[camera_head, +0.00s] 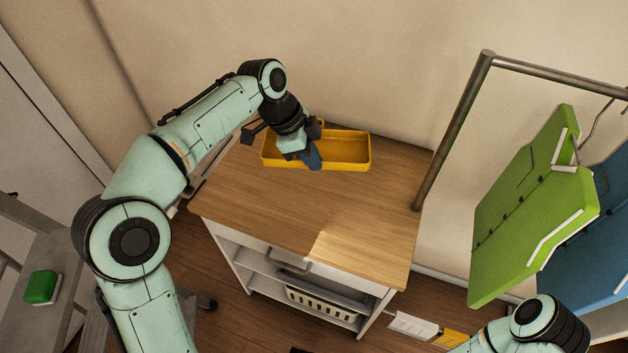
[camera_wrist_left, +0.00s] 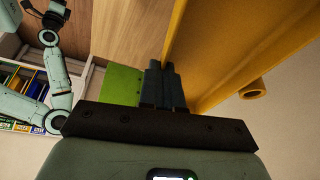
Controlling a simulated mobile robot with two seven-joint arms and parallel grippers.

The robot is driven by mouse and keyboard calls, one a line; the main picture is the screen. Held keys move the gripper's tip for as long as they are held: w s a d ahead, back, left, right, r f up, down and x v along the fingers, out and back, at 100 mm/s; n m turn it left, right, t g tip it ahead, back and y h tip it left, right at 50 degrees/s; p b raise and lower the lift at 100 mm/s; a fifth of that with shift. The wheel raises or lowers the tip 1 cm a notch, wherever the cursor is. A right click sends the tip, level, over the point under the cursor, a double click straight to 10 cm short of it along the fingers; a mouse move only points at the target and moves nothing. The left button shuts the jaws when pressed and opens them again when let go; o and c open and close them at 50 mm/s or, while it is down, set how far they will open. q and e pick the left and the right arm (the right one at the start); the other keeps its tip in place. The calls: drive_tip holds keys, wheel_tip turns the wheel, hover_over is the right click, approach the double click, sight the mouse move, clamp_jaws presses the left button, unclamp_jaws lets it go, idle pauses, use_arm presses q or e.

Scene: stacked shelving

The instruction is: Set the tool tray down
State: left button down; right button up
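The tool tray (camera_head: 352,164) is a shallow yellow open tray at the back of a wooden worktop (camera_head: 330,205), near the wall. It looks level, but whether its base touches the wood is hard to tell. My left gripper (camera_head: 313,160) reaches down at the tray's near long side. In the left wrist view its dark fingers (camera_wrist_left: 166,85) are close together at the edge of the yellow tray wall (camera_wrist_left: 225,50), seemingly pinching it. The thin gap between the fingers is hard to see. A short yellow peg (camera_wrist_left: 252,89) sticks out from the tray. My right gripper is not clearly shown.
The worktop is bare in front of the tray. Below it are a handle (camera_head: 288,264) and a shelf with a white basket (camera_head: 322,304). A metal rail (camera_head: 468,125) with a hanging green panel (camera_head: 525,215) and a blue panel (camera_head: 600,235) stands to the right.

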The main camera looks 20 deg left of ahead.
use_arm(q)
drive_tip(key=f+m+b, duration=0.1)
drive_tip(key=f, duration=0.3)
drive_tip(key=f+m+g+b, duration=0.1)
drive_tip(key=f+b, duration=0.1)
drive_tip(key=f, duration=0.1)
drive_tip(key=s+f+m+b, duration=0.1)
drive_tip(key=f+b, duration=0.1)
drive_tip(key=f, duration=0.2)
drive_tip(key=shift+d+f+g, duration=0.25)
drive_tip(key=shift+f+g, duration=0.1)
drive_tip(key=shift+g, duration=0.05)
drive_tip(key=shift+f+b, duration=0.45)
drive_tip(key=shift+f, duration=2.05)
use_arm(e)
wheel_tip(320, 180, down, 6)
drive_tip(key=s, duration=0.1)
drive_tip(key=shift+s+f, duration=0.15)
drive_tip(key=shift+s, duration=0.05)
use_arm(q)
drive_tip(key=c, duration=1.7)
unclamp_jaws()
drive_tip(key=shift+f, duration=0.1)
drive_tip(key=shift+c, duration=0.2)
drive_tip(key=o, duration=0.4)
